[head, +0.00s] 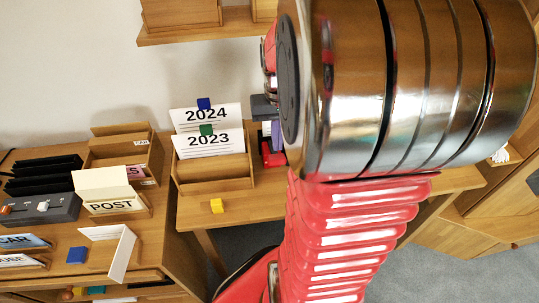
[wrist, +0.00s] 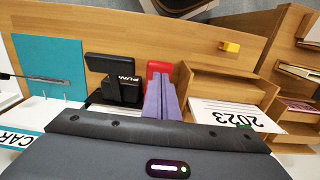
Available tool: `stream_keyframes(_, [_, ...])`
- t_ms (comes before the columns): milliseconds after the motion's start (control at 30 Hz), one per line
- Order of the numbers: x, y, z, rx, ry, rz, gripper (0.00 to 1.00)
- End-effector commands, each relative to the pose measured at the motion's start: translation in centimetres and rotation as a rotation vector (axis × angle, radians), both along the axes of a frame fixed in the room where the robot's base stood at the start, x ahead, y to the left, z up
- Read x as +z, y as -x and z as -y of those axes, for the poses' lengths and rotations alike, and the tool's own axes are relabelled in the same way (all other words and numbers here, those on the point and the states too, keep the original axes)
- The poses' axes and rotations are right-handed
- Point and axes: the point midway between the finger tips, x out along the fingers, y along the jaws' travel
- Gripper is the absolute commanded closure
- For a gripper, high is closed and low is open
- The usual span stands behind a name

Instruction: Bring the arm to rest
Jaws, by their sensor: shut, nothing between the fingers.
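My gripper (wrist: 160,80) shows in the wrist view as two purple fingers side by side, shut with nothing between them. In the head view the purple fingers (head: 276,138) point down over the shelf behind the desk, partly hidden by my large metal and red arm. In the wrist view a red object (wrist: 159,67) lies just beyond the fingertips; whether they touch it I cannot tell. A black object with white lettering (wrist: 122,80) is left of the fingers.
A wooden tray (head: 215,184) holds cards marked 2024 and 2023, with blue and green clips. A yellow block (head: 217,206) lies in front of it. A teal folder (wrist: 50,65) lies left in the wrist view.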

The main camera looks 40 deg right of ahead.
Motion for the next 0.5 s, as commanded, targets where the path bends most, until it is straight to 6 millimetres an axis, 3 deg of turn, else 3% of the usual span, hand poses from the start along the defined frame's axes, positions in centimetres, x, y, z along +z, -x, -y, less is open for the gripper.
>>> stream_keyframes(367, [-0.04, -0.08, 0.06, -0.004, 0.002, 0.003, 1.00])
stream_keyframes(500, [-0.65, 0.79, -0.65, -0.012, -0.001, -0.001, 1.00])
